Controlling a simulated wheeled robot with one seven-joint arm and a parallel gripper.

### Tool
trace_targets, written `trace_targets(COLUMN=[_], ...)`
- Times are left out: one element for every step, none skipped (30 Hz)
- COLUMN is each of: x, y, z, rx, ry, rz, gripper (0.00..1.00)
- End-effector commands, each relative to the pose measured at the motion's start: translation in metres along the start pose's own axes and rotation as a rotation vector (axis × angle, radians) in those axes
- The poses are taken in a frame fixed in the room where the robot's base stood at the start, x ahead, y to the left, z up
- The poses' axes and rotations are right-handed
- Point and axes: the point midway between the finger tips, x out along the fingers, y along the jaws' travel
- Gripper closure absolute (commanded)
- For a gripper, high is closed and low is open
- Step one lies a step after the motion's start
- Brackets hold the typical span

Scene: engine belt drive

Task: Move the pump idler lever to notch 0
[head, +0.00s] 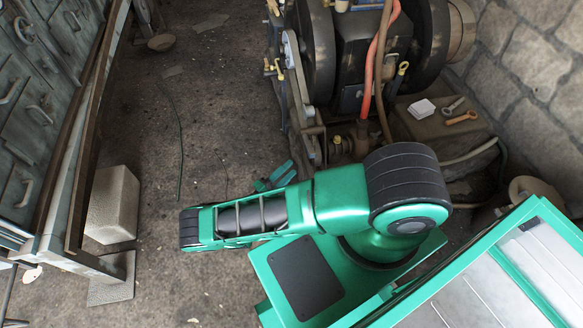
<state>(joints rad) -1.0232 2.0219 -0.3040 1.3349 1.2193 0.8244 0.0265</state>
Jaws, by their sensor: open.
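My gripper (284,175) shows as teal fingers just beyond my forearm. It is open, with nothing seen between the fingers. The engine (352,60) with its dark flywheels stands at the top, right of centre. A belt drive (296,85) runs down its left side towards the pump area (338,146) at the engine's foot. My gripper is below and left of that area, apart from it in the picture. Small brass-coloured parts (274,68) stick out left of the belt. I cannot tell which part is the pump idler lever, and its notches are too small to read.
A stone block (425,128) right of the engine bears a white box (422,108), a grey wrench (454,104) and an orange wrench (461,118). Red and brown hoses (370,70) hang before the engine. The floor (200,120) between is mostly clear.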

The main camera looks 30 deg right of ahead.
Motion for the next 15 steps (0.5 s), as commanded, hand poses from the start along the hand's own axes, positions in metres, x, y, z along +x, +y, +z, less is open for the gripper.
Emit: trace_targets(x=[-0.001,-0.001,-0.001,-0.001,-0.001,0.0,0.0,0.0,0.0,0.001,0.002,0.004,0.006,0.008,0.013], y=[0.0,0.0,0.0,0.0,0.0,0.0,0.0,0.0,0.0,0.001,0.002,0.003,0.004,0.006,0.009], z=[0.0,0.0,0.0,0.0,0.0,0.0,0.0,0.0,0.0,-0.001,-0.002,-0.004,-0.005,-0.007,-0.009], rx=[0.0,0.0,0.0,0.0,0.0,0.0,0.0,0.0,0.0,-0.002,-0.004,-0.008,-0.011,-0.016,-0.024], ry=[0.0,0.0,0.0,0.0,0.0,0.0,0.0,0.0,-0.002,-0.005,-0.01,-0.019,-0.028,-0.039,-0.058], rz=[0.0,0.0,0.0,0.0,0.0,0.0,0.0,0.0,-0.003,-0.008,-0.015,-0.031,-0.048,-0.066,-0.098], gripper=[0.57,0.57,0.57,0.57,0.57,0.57,0.59,0.66,0.76,0.83,0.9,1.0,1.0,1.0,1.0])
